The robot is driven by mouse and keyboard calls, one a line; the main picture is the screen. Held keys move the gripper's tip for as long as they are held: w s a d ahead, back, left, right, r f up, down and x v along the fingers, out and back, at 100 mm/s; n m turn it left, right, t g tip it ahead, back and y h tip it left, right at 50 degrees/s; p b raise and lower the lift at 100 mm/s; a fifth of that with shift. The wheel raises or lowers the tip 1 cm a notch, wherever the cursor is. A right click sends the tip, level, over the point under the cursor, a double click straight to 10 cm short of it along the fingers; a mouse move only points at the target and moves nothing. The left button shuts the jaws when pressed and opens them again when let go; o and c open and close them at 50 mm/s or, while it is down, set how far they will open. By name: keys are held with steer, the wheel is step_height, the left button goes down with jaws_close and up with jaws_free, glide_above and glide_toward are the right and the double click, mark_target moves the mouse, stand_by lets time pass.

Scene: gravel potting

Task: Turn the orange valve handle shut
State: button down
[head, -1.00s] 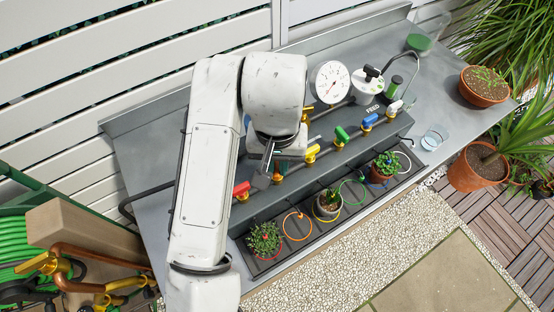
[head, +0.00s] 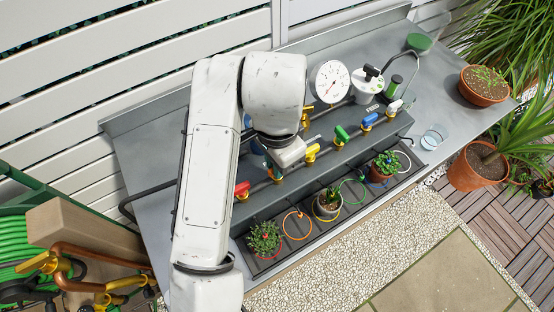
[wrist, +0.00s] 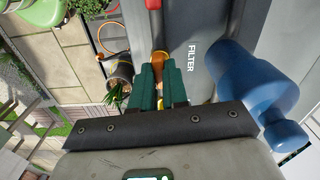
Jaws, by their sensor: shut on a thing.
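The orange valve handle (wrist: 159,87) shows only as a small sliver between the dark green fingers of my gripper (wrist: 160,88) in the wrist view. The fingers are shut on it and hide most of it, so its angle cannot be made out. Its brass valve body (wrist: 160,64) sits just beyond the fingertips on the pipe.
Red (head: 242,188), yellow (head: 312,150), green (head: 341,134) and blue (head: 367,121) handles line the same pipe. A blue container (wrist: 245,85) stands close right of my gripper in the wrist view. A gauge (head: 330,82) stands behind; potted plants (head: 328,204) sit in front.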

steer(key=shift+m, duration=0.5)
steer(key=c, duration=1.1)
jaws_free()
steer(key=shift+c, duration=0.2)
step_height(320, 180, up, 11)
steer(key=p, duration=0.1)
steer(key=shift+d+f, duration=0.1)
